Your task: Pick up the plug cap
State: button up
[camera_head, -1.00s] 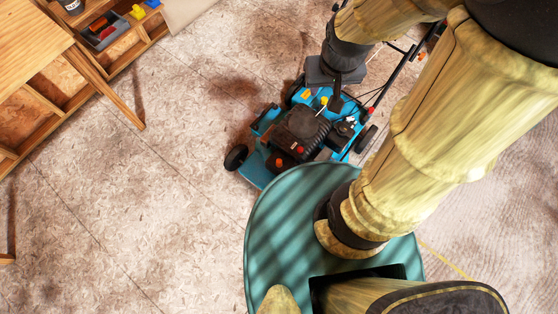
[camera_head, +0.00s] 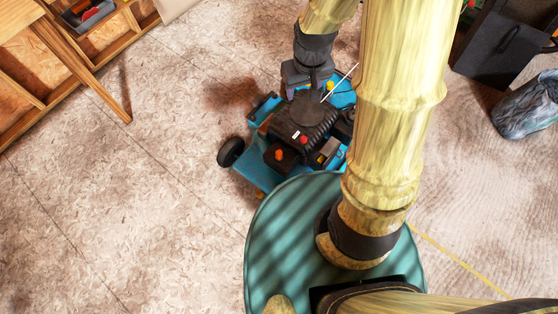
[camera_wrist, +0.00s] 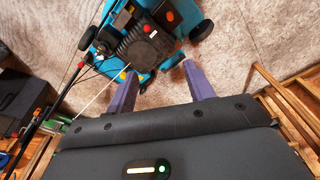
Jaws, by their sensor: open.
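The blue mower (camera_head: 257,172) stands on the floor with a black engine (camera_head: 310,115) on top. Small coloured parts show on it: a red one (camera_head: 304,140), an orange one (camera_head: 279,154) and a yellow one (camera_head: 330,86). I cannot tell which of these, if any, is the plug cap. My gripper (camera_head: 312,90) is above the mower's rear part, by the yellow piece. In the wrist view my gripper (camera_wrist: 160,72) has its two purple fingers apart with nothing between them. The engine (camera_wrist: 143,42) lies beyond the fingertips, the yellow part (camera_wrist: 124,76) beside the left finger.
A wooden bench (camera_head: 88,72) with shelves stands at upper left, a tool tray (camera_head: 90,14) on it. A dark bag (camera_head: 500,50) and a grey crumpled sack (camera_head: 527,105) are at upper right. The floor left of the mower is clear.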

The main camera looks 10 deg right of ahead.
jog(key=w+a+f+n+b, duration=0.1)
jog(key=w+a+f+b, duration=0.1)
jog(key=f+b, duration=0.8)
jog(key=w+a+f+n+g+b, duration=0.1)
jog(key=w+a+f+b, duration=0.2)
jog(key=f+b, duration=0.7)
notch_tip(320, 180, down, 12)
jog(key=shift+a+f+n, duration=0.1)
jog(key=shift+a+n, duration=0.3)
jog(key=b, duration=0.6)
send_near(279, 152)
notch_tip(279, 152, down, 5)
jog(key=shift+s+a+f, duration=0.15)
jog(key=shift+a+f, duration=0.05)
jog(key=shift+f, duration=0.05)
jog(key=shift+f, duration=0.1)
jog(key=f+b, duration=0.4)
jog(key=f, duration=0.1)
jog(key=shift+w+d, duration=0.15)
jog(key=shift+w, duration=0.05)
jog(key=shift+c, duration=0.4)
grip_shut()
